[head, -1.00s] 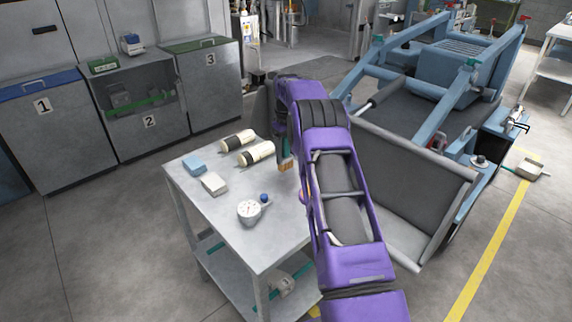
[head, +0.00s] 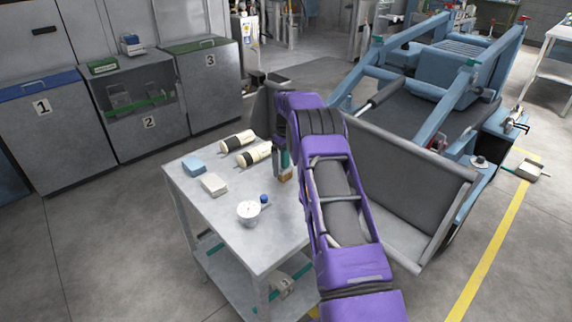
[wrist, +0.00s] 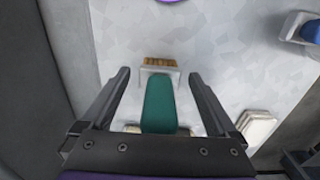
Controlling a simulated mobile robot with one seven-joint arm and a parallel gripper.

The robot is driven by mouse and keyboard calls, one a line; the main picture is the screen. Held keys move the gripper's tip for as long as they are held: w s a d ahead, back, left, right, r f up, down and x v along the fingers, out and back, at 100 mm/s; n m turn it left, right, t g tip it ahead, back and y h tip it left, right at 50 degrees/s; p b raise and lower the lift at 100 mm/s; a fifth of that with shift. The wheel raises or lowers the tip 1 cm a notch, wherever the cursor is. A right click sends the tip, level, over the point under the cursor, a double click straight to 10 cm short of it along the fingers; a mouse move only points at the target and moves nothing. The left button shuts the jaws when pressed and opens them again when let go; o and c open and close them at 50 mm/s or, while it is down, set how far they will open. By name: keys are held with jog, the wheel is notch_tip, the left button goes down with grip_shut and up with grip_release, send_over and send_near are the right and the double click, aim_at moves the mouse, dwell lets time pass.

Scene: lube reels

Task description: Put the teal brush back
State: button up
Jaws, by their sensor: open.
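The teal brush (wrist: 160,103) has a teal handle and a tan bristle end. In the wrist view it lies between my gripper's (wrist: 160,76) two fingers, with a gap on each side. In the head view its tan end (head: 286,174) shows at the right part of the grey table (head: 268,237), below my gripper (head: 282,160). My gripper is open around the handle. My purple arm hides part of the table there, and I cannot tell exactly how the brush rests.
On the table are two cream cylinders (head: 237,141), a blue block (head: 194,165), a white block (head: 214,184), a dial gauge (head: 248,212) and a small blue ball (head: 264,198). Numbered grey cabinets (head: 135,112) stand behind left. Blue machinery (head: 455,75) stands right.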

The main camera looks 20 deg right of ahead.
notch_tip(320, 180, up, 12)
jog(key=shift+r+p, duration=0.1)
jog(key=shift+p, duration=0.45)
